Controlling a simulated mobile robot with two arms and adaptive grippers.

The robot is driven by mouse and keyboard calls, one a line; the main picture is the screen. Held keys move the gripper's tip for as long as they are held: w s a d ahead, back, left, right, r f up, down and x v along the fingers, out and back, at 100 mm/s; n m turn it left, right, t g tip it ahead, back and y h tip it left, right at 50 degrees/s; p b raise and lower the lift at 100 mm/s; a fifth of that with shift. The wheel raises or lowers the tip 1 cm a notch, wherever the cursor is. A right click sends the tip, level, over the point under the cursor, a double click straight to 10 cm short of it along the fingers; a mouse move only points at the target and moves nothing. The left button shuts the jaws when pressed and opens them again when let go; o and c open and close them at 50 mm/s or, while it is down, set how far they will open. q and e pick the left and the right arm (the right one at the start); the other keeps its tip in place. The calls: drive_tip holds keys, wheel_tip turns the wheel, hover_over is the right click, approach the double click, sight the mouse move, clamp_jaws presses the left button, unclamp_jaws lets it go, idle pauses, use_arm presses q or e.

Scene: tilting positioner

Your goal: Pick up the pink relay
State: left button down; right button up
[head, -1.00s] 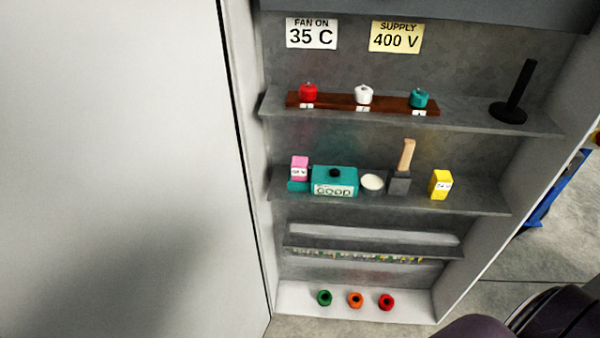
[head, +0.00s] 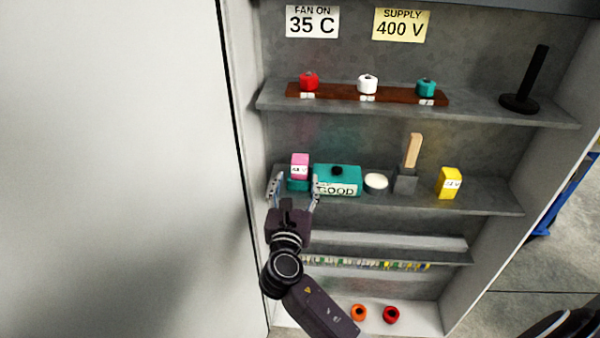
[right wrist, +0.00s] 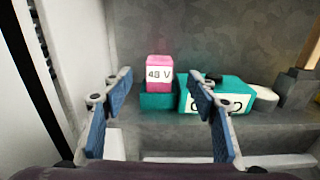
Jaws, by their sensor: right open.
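The pink relay (head: 299,162) stands upright on a teal base (head: 297,184) at the left end of the middle shelf. In the right wrist view the pink relay (right wrist: 159,74) shows a "48 V" label, and its teal base (right wrist: 157,101) sits under it. My right gripper (head: 294,190) is open and empty, in front of the relay, with a finger to either side of it in the picture. The right wrist view shows the same open fingers (right wrist: 160,92), with the relay between them and farther back. My left gripper is not in view.
A teal box marked "GOOD" (head: 338,180) stands close to the right of the relay, behind the right finger. Farther right are a white round dish (head: 376,183), a wooden-handled tool (head: 412,150) and a yellow block (head: 450,183). The cabinet's left wall (head: 252,150) is close by.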

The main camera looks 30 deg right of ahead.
sight(299, 164)
drive_tip(key=x, duration=0.8)
drive_tip(key=shift+a+r+p, duration=0.1)
drive_tip(key=shift+a+p, duration=0.05)
drive_tip(key=shift+p, duration=0.2)
drive_tip(key=shift+c, duration=0.2)
drive_tip(key=c, duration=1.3)
drive_tip(key=shift+r, duration=0.2)
drive_tip(key=shift+c, duration=0.7)
